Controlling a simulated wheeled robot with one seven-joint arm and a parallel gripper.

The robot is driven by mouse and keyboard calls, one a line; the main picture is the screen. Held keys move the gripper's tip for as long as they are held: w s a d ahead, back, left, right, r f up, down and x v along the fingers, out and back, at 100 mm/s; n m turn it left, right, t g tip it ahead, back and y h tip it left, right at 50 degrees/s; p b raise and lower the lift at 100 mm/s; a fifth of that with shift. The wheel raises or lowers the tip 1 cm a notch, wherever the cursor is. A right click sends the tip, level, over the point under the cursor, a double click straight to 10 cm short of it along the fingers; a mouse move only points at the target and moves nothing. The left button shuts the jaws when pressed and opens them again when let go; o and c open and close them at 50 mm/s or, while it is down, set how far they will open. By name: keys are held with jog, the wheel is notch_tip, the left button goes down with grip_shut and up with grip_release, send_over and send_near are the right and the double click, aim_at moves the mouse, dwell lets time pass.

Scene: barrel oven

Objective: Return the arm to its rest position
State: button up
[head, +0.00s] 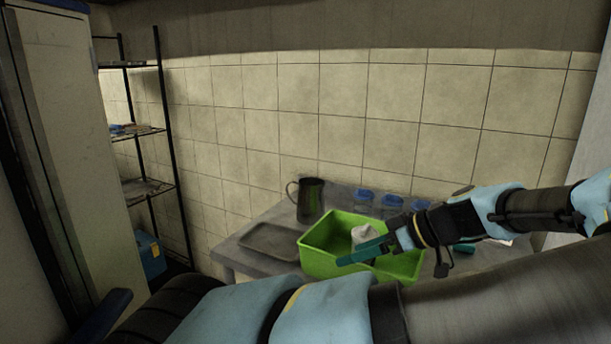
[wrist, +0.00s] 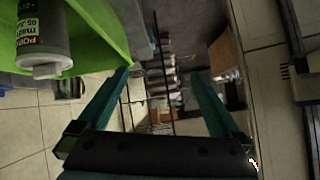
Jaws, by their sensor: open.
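My gripper (head: 366,253) is at the right of the head view, with its teal fingers over the near part of the green bin. In the wrist view its two teal fingers (wrist: 162,98) are spread wide with nothing between them. The green bin (head: 325,262) stands on the grey counter; its wall shows at the upper left of the wrist view (wrist: 105,38). A white bottle (head: 364,236) is in the bin, close beside the gripper. In the wrist view the bottle (wrist: 42,50) has a dark and green label and is outside the fingers.
A grey tray (head: 268,241) lies left of the bin on the counter (head: 237,251). A dark metal jug (head: 311,200) and several blue-lidded containers (head: 391,202) stand behind the bin, near the tiled wall. A black wire shelf (head: 150,188) stands at the left.

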jog(key=s+a+f+m+g+h+b, duration=0.3)
jog(key=a+f+m+g+h+b, duration=0.3)
jog(key=a+f, duration=0.65)
jog(key=w+a+r+m+t+h+b, duration=0.1)
jog(key=a+r+m+t+h+b, duration=0.1)
jog(key=a+r+m+t+h, duration=0.1)
jog(key=shift+a+r+m+h+b, duration=0.4)
jog(key=shift+a+r+m+h, duration=0.2)
jog(key=shift+a+r+m, duration=0.4)
